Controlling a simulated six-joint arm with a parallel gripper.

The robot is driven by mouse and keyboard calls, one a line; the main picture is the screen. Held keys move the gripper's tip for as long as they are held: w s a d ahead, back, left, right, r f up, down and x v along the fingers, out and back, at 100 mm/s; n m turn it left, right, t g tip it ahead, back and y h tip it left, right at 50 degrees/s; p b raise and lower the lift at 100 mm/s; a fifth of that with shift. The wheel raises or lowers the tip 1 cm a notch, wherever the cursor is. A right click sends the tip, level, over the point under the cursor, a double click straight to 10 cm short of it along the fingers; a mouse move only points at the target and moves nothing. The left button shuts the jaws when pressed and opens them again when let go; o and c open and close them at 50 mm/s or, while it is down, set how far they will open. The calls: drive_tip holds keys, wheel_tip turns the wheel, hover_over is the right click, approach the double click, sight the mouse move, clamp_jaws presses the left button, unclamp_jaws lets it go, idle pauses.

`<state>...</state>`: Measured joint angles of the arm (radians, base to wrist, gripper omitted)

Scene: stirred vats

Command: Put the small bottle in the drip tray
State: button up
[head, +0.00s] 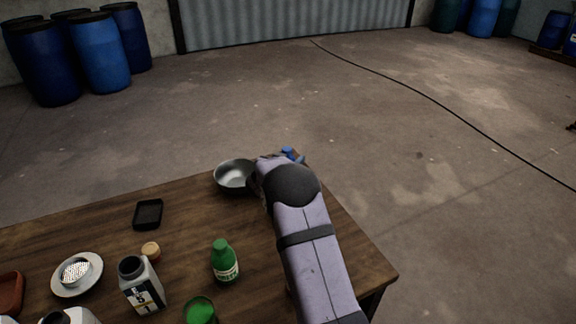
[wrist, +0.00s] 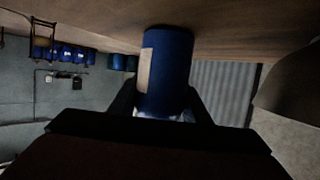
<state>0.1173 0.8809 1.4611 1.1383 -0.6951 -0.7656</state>
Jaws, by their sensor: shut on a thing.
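My gripper (wrist: 165,105) is shut on a small blue bottle (wrist: 172,62) with a pale label, seen between the fingers in the wrist view. In the head view only a bit of blue (head: 289,152) shows past my arm, at the table's far right corner; the gripper there is mostly hidden. I cannot tell whether the bottle touches the table. A small black rectangular tray (head: 148,214), which looks like the drip tray, lies empty on the table, well left of my gripper.
A metal bowl (head: 234,175) stands just left of my gripper. A green bottle (head: 225,264), green can (head: 200,311), white jar (head: 141,286), tan cap (head: 150,250) and white dish (head: 77,291) stand nearer. Wooden table (head: 190,225) is bare between tray and bowl.

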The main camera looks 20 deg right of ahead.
drive_tip(key=shift+r, duration=0.15)
wheel_tip(320, 180, up, 10)
drive_tip(key=p, duration=0.2)
drive_tip(key=w+a+r+n+t+y, duration=0.25)
drive_tip(key=w+a, duration=0.25)
drive_tip(key=a, duration=0.5)
drive_tip(key=n+y+b, duration=0.3)
drive_tip(key=n+y, duration=0.8)
drive_tip(key=y, duration=0.2)
hover_over(144, 209)
drive_tip(key=shift+t, duration=0.25)
drive_tip(key=shift+f, duration=6)
